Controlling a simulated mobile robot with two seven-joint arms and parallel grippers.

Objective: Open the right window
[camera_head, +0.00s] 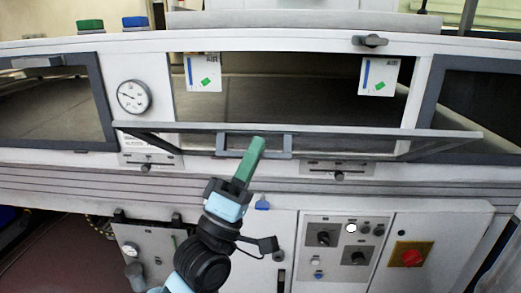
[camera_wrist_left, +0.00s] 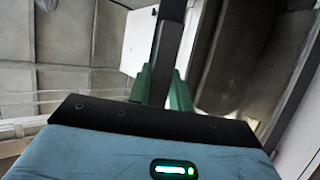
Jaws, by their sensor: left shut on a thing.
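The middle window (camera_head: 330,131) is a flap with a grey frame, swung out from the tunnel's front wall, and its opening shows the dark inside. Its grey handle (camera_head: 224,144) is at the flap's front edge. My left gripper (camera_head: 254,150), with green fingers, is shut on this handle. In the left wrist view the green fingers (camera_wrist_left: 160,88) close around a dark bar (camera_wrist_left: 169,45). Another dark-framed window (camera_head: 485,100) at the right edge is cut off by the picture and looks closed. My right gripper is not in view.
A closed window (camera_head: 50,105) and a round gauge (camera_head: 133,96) are on the left. Two white labelled cards (camera_head: 203,73) hang in the opening. Below are a control panel (camera_head: 343,243) and a red switch (camera_head: 411,257). Small latch plates (camera_head: 338,168) sit under the flap.

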